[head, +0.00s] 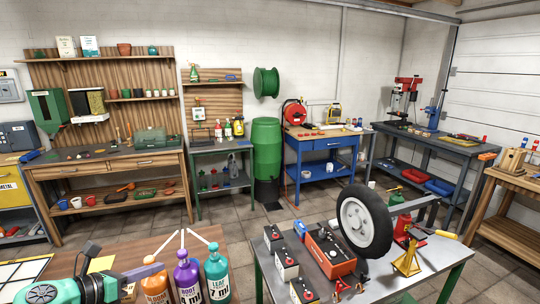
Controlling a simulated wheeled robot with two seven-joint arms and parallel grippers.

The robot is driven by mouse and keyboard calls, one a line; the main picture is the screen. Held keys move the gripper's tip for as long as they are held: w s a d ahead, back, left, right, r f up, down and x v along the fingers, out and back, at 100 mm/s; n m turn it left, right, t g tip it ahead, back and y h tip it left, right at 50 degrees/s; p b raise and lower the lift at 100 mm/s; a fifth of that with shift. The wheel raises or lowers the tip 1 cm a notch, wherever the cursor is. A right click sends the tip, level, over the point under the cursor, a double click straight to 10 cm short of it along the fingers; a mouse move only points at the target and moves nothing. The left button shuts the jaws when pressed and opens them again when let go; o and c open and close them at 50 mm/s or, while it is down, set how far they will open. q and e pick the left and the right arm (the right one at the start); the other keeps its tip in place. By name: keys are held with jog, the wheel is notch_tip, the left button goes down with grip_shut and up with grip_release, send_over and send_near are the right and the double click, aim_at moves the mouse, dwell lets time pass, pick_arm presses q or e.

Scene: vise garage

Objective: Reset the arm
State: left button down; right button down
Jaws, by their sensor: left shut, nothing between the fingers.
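My left arm comes in at the lower left, over the brown table in front. My left gripper (124,287) is shut and empty. It is just left of the orange bottle; I cannot tell whether it touches it. The right arm and gripper are not in view.
An orange bottle (155,285), a purple bottle (187,277) and a teal bottle (216,275) stand in a row on the brown table (150,249). A metal table (385,285) at right holds batteries and a wheel (364,222). Bare floor (270,222) lies behind.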

pick_arm(q)
jog(key=s+a+f+n+y, duration=0.35)
jog(key=f+n+y, duration=0.2)
jog(key=n, duration=0.75)
jog(key=s+a+f+n+y, duration=0.2)
jog(key=s+f+n+y, duration=0.3)
jog(key=n, duration=0.9)
jog(key=s+d+f+n+g+h, duration=0.4)
jog(key=s+d+f+n+g, duration=0.3)
jog(key=s+d+n, duration=0.4)
jog(key=s+f+m+g, duration=0.1)
jog(key=s+f, duration=0.1)
jog(key=f, duration=1)
jog(key=s+f+g, duration=0.1)
jog(key=s+f, duration=0.1)
jog(key=f, duration=1)
jog(key=s+a+f+g+b, duration=0.1)
jog(key=s+a+f, duration=0.2)
jog(key=s+f, duration=1.2)
jog(key=shift+s+f+m, duration=0.2)
jog(key=shift+s+m, duration=0.1)
jog(key=shift+s, duration=0.6)
